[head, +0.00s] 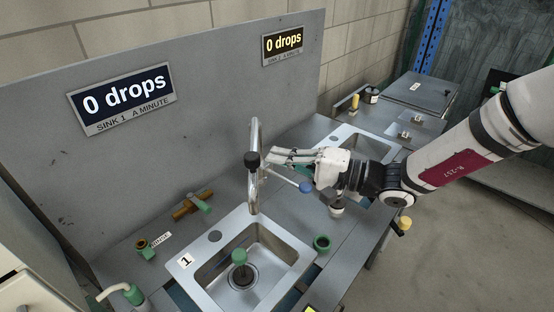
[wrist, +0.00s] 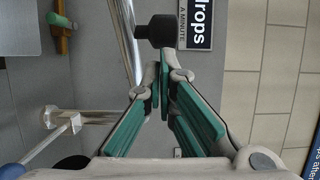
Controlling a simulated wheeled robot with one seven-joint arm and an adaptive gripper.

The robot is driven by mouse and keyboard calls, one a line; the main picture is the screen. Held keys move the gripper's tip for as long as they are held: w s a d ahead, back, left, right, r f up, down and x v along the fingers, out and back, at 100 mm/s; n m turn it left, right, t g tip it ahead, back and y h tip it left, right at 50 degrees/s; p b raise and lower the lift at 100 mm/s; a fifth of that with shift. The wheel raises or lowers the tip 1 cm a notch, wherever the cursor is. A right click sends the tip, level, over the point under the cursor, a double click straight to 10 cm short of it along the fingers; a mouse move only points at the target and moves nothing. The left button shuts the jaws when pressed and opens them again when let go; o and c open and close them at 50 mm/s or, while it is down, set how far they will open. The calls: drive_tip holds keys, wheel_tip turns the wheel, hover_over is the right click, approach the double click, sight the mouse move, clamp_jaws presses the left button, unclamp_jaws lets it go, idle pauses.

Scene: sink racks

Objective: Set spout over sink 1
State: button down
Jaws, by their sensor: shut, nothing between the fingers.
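The spout (head: 254,190) is a shiny metal pipe rising near the back right corner of sink 1, with a black piece (head: 252,160) beside it at mid height. Sink 1 (head: 205,272) is a square steel basin labelled "1", with a green-topped plug in it. My gripper (head: 272,157) is shut and empty, just right of the spout. In the wrist view the shut fingertips (wrist: 164,68) are close to the pipe (wrist: 124,30) and below the black piece (wrist: 155,31). I cannot tell whether they touch. Where the spout's outlet points is unclear.
A blue-tipped lever (head: 305,187) sits below my gripper. Sink 2 (head: 345,140) lies behind my arm. A grey back panel (head: 215,95) carries two signs reading "0 drops".

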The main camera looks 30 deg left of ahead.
drive_tip(key=w+d+b, duration=0.2)
drive_tip(key=d, duration=1)
drive_tip(key=s+d+r+n+h, duration=0.2)
drive_tip(key=s+d+h, duration=0.7)
drive_tip(key=s+d, duration=0.15)
drive_tip(key=s+d+r+m+t+h, duration=0.1)
drive_tip(key=s+d+r+t+h, duration=0.1)
drive_tip(key=d, duration=0.4)
drive_tip(key=s+d+r+m+t+h, duration=0.1)
drive_tip(key=s+d+r+t+h, duration=0.1)
drive_tip(key=d, duration=0.5)
drive_tip(key=s+d+r+m+t+h, duration=0.1)
drive_tip(key=s+d+r+t+h, duration=0.1)
drive_tip(key=d+t+h, duration=0.2)
drive_tip(key=d, duration=0.3)
drive_tip(key=shift+r+m+h, duration=0.3)
drive_tip(key=shift+h, duration=0.1)
